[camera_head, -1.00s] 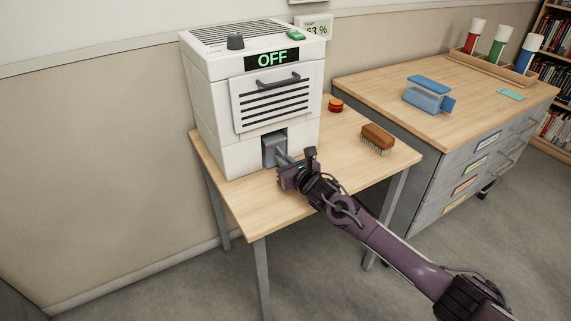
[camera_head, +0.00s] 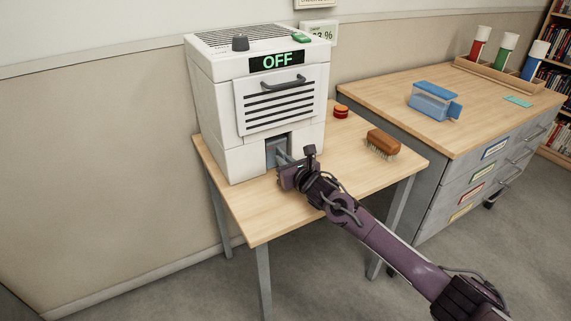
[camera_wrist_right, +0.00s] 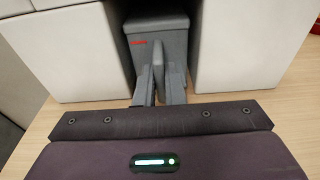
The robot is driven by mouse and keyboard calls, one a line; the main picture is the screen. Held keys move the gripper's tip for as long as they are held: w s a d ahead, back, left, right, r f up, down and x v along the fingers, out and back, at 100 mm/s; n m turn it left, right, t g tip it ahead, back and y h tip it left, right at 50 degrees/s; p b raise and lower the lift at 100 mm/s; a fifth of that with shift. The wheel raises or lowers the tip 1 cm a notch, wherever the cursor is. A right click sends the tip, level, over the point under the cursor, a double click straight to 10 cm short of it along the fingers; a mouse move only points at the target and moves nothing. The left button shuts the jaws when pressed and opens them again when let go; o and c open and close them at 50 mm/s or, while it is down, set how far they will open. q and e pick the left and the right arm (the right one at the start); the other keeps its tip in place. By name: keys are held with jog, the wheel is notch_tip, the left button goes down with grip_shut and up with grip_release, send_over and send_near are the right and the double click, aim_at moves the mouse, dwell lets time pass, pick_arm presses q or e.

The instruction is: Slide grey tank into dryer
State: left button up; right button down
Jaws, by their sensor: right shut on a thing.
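The white dryer (camera_head: 257,100) stands on a small wooden table and its display reads OFF. The grey tank (camera_head: 277,149) sits in the opening low in the dryer's front. It also shows in the right wrist view (camera_wrist_right: 182,22), between the white walls of the opening, with a small red mark on its front. My right gripper (camera_head: 284,160) is shut on the grey tank, at an upright handle on its front (camera_wrist_right: 172,58). The tank's back part is hidden inside the dryer. My left gripper is in neither view.
The wooden table (camera_head: 262,222) also carries a brown brush (camera_head: 382,143) and a red round object (camera_head: 341,111) right of the dryer. A drawer cabinet (camera_head: 462,185) at the right bears a blue clear box (camera_head: 432,102) and several capped tubes in a wooden rack (camera_head: 490,72).

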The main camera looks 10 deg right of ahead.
jog(key=shift+r, duration=0.1)
jog(key=c, duration=1.5)
grip_release()
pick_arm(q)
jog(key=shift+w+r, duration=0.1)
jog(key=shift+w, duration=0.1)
pick_arm(e)
jog(key=shift+o, duration=0.2)
jog(key=o, duration=0.3)
